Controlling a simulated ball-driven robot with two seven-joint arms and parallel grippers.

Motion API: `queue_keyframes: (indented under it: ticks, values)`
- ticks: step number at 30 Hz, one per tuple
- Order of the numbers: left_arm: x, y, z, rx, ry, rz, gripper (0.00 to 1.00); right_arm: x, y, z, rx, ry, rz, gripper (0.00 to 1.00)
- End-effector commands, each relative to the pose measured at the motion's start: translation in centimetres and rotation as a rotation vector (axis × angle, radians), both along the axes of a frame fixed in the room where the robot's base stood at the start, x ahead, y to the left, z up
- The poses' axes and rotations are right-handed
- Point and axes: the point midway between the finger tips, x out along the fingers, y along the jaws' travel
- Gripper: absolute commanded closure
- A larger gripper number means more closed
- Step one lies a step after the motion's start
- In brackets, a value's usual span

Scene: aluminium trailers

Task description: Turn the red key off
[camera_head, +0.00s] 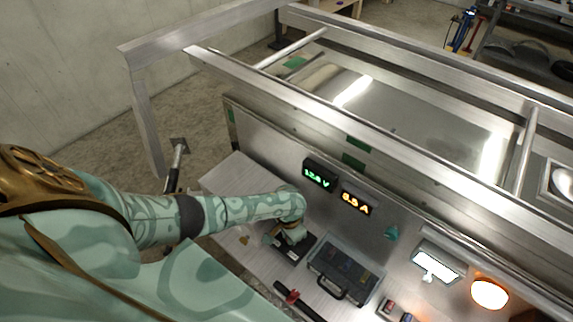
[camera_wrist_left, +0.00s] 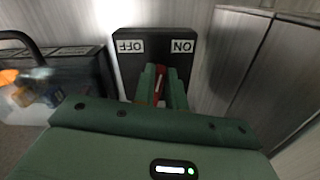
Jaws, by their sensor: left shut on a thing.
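The black switch box (camera_wrist_left: 127,68) has two white labels, OFF on the left and ON on the right in the left wrist view, both upside down there. The red key (camera_wrist_left: 158,82) shows as a thin red strip between the fingers, leaning slightly toward the ON label. My left gripper (camera_wrist_left: 160,88) has its green fingers shut on the red key, over the middle of the box. In the head view my left gripper (camera_head: 288,236) reaches down onto the switch box (camera_head: 293,250) and hides the key. My right gripper is not in view.
A dark toolbox (camera_head: 343,268) stands right beside the switch box on the bench. Behind are a green voltage display (camera_head: 319,175) and an orange current display (camera_head: 356,202), both lit. A lit white panel (camera_head: 438,262) and a glowing round lamp (camera_head: 489,293) are at the right.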

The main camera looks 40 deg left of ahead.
Motion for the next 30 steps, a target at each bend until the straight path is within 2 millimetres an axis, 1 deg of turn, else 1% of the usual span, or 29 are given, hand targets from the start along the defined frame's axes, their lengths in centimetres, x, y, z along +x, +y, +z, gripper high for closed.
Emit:
queue_keyframes:
  ticks: [1, 3, 12, 21, 30]
  values:
    - [0.0, -0.3, 0.5, -0.004, 0.0, 0.045, 1.0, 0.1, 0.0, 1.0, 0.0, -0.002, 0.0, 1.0]
    - [-0.1, -0.4, 0.4, -0.004, 0.001, 0.112, 1.0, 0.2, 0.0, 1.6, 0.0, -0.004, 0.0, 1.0]
    - [-0.1, -1.1, 0.3, -0.003, 0.002, 0.397, 1.0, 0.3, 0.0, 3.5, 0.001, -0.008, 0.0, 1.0]
    - [0.1, -1.6, 0.1, -0.002, 0.002, 0.675, 1.0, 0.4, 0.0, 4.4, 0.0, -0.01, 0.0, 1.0]
    - [0.3, -1.9, 0.0, -0.002, 0.001, 0.891, 1.0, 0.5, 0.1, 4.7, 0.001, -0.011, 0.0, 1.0]
